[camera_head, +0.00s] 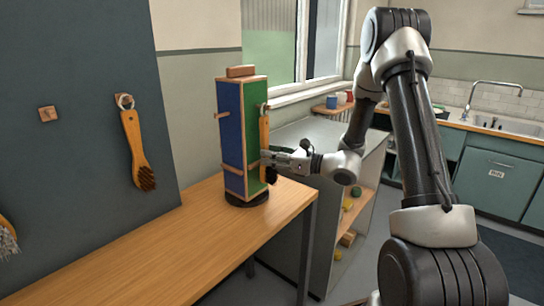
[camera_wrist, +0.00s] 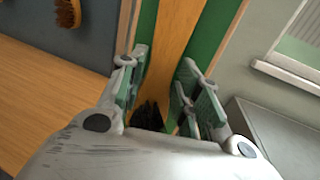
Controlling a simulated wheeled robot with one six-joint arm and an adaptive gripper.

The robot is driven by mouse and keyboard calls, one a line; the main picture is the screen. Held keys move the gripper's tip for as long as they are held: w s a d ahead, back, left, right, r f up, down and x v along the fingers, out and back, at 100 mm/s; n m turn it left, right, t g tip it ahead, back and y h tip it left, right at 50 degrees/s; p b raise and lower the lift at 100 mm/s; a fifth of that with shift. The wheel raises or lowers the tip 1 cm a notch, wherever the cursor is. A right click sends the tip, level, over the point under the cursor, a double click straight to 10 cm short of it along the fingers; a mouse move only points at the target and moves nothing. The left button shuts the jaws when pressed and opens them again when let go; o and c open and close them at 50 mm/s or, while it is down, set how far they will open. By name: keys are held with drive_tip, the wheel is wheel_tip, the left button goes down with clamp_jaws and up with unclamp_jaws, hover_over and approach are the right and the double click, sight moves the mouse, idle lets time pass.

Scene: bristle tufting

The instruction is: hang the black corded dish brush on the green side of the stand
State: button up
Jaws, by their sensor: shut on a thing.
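The stand (camera_head: 231,140) is a tall block on a dark round base, with a blue side to the left and a green side (camera_head: 252,112) to the right. The black corded dish brush (camera_head: 264,130) has a wooden handle and dark bristles. It is upright against or just in front of the green side, bristles down. My gripper (camera_head: 270,158) is shut on it low on the handle. In the wrist view the handle (camera_wrist: 178,40) runs up between the fingers, with black bristles (camera_wrist: 148,116) below. Whether its cord is over a peg I cannot tell.
The stand is on a wooden table (camera_head: 190,235). A brush with brown bristles (camera_head: 134,145) hangs by a ring on the dark wall panel, beside an empty wooden peg (camera_head: 48,113). Another brush (camera_head: 7,240) shows at the left edge. A grey shelf unit (camera_head: 325,150) is right of the stand.

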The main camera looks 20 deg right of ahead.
drive_tip(key=o, duration=1.1)
drive_tip(key=shift+v, duration=3.5)
